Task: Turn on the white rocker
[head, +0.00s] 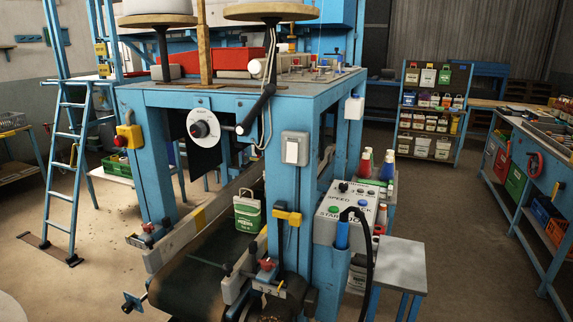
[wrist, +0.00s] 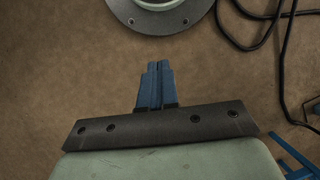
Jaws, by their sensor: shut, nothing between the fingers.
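The white rocker (head: 295,150) is a wide white plate in a grey box on the front blue post of the machine, in the head view. Its tilt is too small to tell. My gripper (wrist: 156,66) shows in the wrist view with its two blue fingers together and nothing between them. It points over bare brown floor. My gripper does not show in the head view, and the rocker does not show in the wrist view, so they are clearly apart.
A black-handled lever (head: 256,110) and a hanging cord are left of the rocker. A control box (head: 347,205) with buttons stands below right. A yellow box with a red button (head: 129,137) is on the left post. Black cables (wrist: 283,60) lie on the floor.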

